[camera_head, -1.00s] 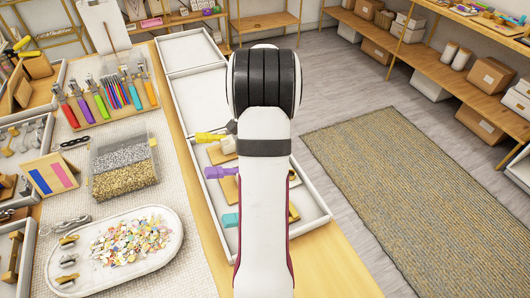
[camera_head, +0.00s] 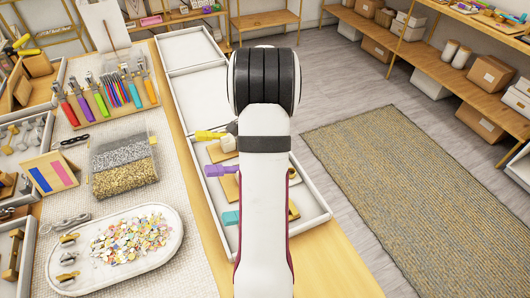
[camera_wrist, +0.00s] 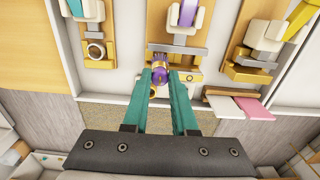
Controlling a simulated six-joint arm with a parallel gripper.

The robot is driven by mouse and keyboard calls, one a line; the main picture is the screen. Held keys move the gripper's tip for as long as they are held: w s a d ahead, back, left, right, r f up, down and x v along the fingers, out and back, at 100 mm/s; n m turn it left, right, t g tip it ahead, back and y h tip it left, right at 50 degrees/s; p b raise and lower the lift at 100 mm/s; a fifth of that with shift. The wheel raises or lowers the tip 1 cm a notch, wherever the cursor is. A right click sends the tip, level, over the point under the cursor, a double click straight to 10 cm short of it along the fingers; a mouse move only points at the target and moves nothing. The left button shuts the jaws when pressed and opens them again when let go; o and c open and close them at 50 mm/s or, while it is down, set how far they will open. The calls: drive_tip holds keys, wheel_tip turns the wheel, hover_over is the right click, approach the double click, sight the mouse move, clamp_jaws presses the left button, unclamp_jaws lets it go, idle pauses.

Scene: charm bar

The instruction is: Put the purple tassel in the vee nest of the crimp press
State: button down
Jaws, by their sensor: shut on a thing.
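My gripper (camera_wrist: 168,84) is shut on the purple tassel (camera_wrist: 160,74) in the wrist view. The tassel shows as a short purple piece with a gold-coloured band, held at the tips of the teal fingers. It overlaps the brass base of the middle crimp press (camera_wrist: 184,42), which has a purple handle. Its vee nest is largely hidden behind the tassel and fingers, and I cannot tell whether they touch. In the head view the purple-handled press (camera_head: 220,171) shows left of my arm. The gripper and tassel are hidden there.
A teal-handled press (camera_wrist: 88,14) stands left and a yellow-handled press (camera_wrist: 262,38) right in the wrist view. Pink and white blocks (camera_wrist: 250,106) lie at right. The presses sit in a white-rimmed tray (camera_head: 193,166). A dish of beads (camera_head: 172,212) is further left.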

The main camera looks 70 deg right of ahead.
drive_tip(key=shift+f, duration=1.9)
idle(1.2)
drive_tip(key=c, duration=0.6)
unclamp_jaws()
drive_tip(key=shift+r, duration=0.1)
wheel_tip(320, 180, up, 16)
drive_tip(key=shift+f, duration=0.2)
